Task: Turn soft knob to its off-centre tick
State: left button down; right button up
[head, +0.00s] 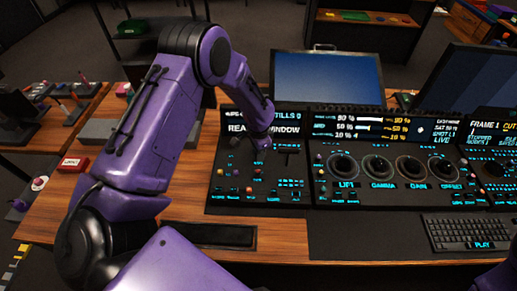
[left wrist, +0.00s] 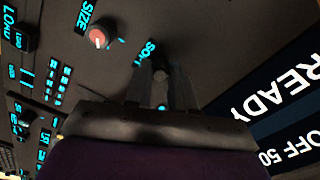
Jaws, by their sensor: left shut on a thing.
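My left gripper (head: 262,146) reaches down onto the left part of the black panel (head: 232,165), below the "READY WINDOW" display. In the left wrist view its two dark fingers (left wrist: 162,88) are close together beside the cyan "SOFT" label (left wrist: 147,51). They are shut on the soft knob (left wrist: 160,76), which shows only as a small dim shape between them. Its pointer and ticks are mostly hidden by the fingers, so its angle cannot be told. The right gripper is not in view.
The size knob (left wrist: 98,38), with a pinkish-orange cap, stands near the fingers. A lit display (left wrist: 275,120) lies on the other side. Large dials (head: 380,168), a keyboard (head: 466,232) and a monitor (head: 327,77) stand to the right and behind.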

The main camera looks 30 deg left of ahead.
pick_arm(q)
jog(key=shift+n, duration=0.4)
jog(key=c, duration=1)
grip_release()
jog(key=shift+o, duration=0.2)
jog(key=shift+r, duration=0.1)
notch_tip(320, 180, up, 10)
jog(key=b, duration=0.1)
jog(key=shift+r+b, duration=0.2)
jog(key=shift+b, duration=0.1)
